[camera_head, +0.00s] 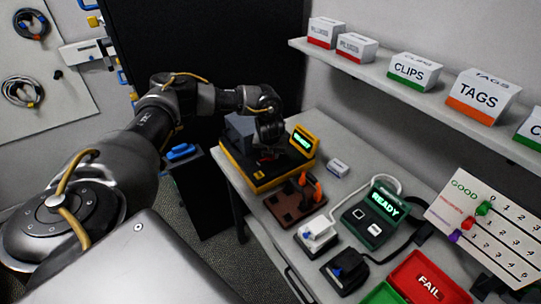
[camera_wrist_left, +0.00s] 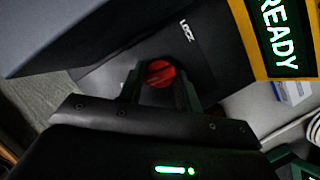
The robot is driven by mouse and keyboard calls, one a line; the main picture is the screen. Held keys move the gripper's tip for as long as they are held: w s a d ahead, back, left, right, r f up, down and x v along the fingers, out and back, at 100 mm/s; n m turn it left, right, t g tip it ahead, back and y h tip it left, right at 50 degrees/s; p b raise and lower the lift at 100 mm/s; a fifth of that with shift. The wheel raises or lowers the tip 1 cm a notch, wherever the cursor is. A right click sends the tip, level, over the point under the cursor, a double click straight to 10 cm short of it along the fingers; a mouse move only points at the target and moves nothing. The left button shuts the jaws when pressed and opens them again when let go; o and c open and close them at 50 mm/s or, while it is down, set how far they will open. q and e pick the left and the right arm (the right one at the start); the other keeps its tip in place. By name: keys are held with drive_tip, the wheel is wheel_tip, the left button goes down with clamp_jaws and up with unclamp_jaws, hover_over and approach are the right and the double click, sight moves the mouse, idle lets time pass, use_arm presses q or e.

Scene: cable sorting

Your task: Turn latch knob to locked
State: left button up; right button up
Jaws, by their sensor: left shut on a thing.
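The latch knob (camera_wrist_left: 160,74) is a round red knob on a dark panel, seen in the left wrist view near a white "LOCK" marking (camera_wrist_left: 187,31). My left gripper (camera_wrist_left: 161,80) is shut on the knob, with one finger on each side of it. In the head view my left gripper (camera_head: 267,145) reaches down onto the black and yellow device (camera_head: 262,184), whose small screen (camera_head: 302,141) glows green. The screen reads "READY" in the left wrist view (camera_wrist_left: 280,38). The knob is mostly hidden by the gripper in the head view. My right gripper is not in view.
In front of the device stand a brown fixture (camera_head: 291,205) with orange handles, a white-topped block (camera_head: 317,233) and a green "READY" tester (camera_head: 368,212). A red "FAIL" bin (camera_head: 427,281) is at the lower right. A shelf (camera_head: 400,83) with labelled boxes runs along the wall.

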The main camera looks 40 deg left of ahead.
use_arm(q)
drive_tip(key=m+b, duration=0.1)
drive_tip(key=m+h+b, duration=0.1)
drive_tip(key=m+b, duration=0.2)
drive_tip(key=m, duration=0.1)
drive_tip(key=shift+s+a+f+t+h+b, duration=0.1)
drive_tip(key=shift+a+f+t+h+b, duration=0.05)
drive_tip(key=shift+f+t+h+b, duration=0.2)
drive_tip(key=shift+a+r+m+h+b, duration=0.15)
drive_tip(key=shift+m+h+b, duration=0.25)
drive_tip(key=shift+m+b, duration=0.4)
drive_tip(key=shift+r+m+h+b, duration=0.1)
drive_tip(key=shift+m+h+b, duration=0.3)
drive_tip(key=shift+m, duration=0.7)
drive_tip(key=o, duration=0.6)
drive_tip(key=shift+s, duration=0.1)
drive_tip(key=shift+o, duration=0.2)
drive_tip(key=shift+r, duration=0.1)
drive_tip(key=shift+r, duration=0.1)
